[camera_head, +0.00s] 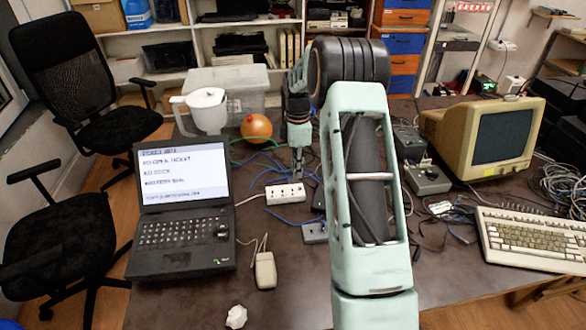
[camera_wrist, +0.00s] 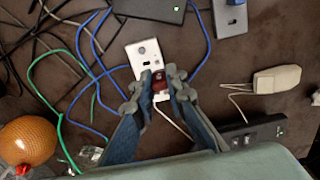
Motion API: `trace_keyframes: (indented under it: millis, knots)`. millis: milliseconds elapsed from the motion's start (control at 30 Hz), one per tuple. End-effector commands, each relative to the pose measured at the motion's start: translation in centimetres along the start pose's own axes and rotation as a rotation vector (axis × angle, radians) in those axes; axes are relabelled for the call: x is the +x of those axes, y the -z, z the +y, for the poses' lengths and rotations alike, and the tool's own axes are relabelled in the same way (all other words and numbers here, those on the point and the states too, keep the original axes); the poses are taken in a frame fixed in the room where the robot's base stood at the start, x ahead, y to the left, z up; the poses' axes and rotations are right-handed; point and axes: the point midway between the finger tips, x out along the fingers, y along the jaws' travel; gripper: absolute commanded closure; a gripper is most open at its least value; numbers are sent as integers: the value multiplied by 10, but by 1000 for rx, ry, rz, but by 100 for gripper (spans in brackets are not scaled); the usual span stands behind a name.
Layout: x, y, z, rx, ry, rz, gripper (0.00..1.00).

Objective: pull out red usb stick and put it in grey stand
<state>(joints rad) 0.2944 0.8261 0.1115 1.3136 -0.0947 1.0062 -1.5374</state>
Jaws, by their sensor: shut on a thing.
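The red USB stick (camera_wrist: 158,77) shows between the fingertips of my gripper (camera_wrist: 160,86) in the wrist view, over the white USB hub (camera_wrist: 146,53). My gripper is shut on the stick. I cannot tell whether the stick is still seated in a port, as the fingers cover that part of the hub. In the head view my gripper (camera_head: 298,172) points down over the hub (camera_head: 285,194), and the stick cannot be made out. The grey stand (camera_head: 314,233) lies nearer the camera than the hub; the wrist view shows it at the top (camera_wrist: 231,16).
Blue, green and black cables surround the hub. A laptop (camera_head: 182,208) and a mouse (camera_head: 265,270) are to the left. An orange ball (camera_head: 257,128) and a white jug (camera_head: 206,110) stand behind. A monitor (camera_head: 500,137) and keyboard (camera_head: 535,240) are on the right.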

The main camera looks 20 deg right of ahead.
Motion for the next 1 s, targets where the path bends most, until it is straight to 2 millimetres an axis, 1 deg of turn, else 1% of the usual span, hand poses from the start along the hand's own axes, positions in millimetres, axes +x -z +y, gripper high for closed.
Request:
trace_keyframes:
  millis: [33,167,300,400,500,600,700,867,1000]
  knots:
    - [5,-3,-12,0,2,0,100]
    - [14,-10,-43,0,1,1,100]
    - [23,-16,-78,0,1,0,100]
    - [29,-19,-100,-1,1,-1,100]
    - [34,-21,-119,-1,2,-1,100]
    - [36,-22,-132,-2,1,-2,100]
    - [38,-22,-139,-3,0,-2,100]
    - [42,-23,-141,-3,0,-2,100]
    - [51,-23,-141,-3,1,-2,100]
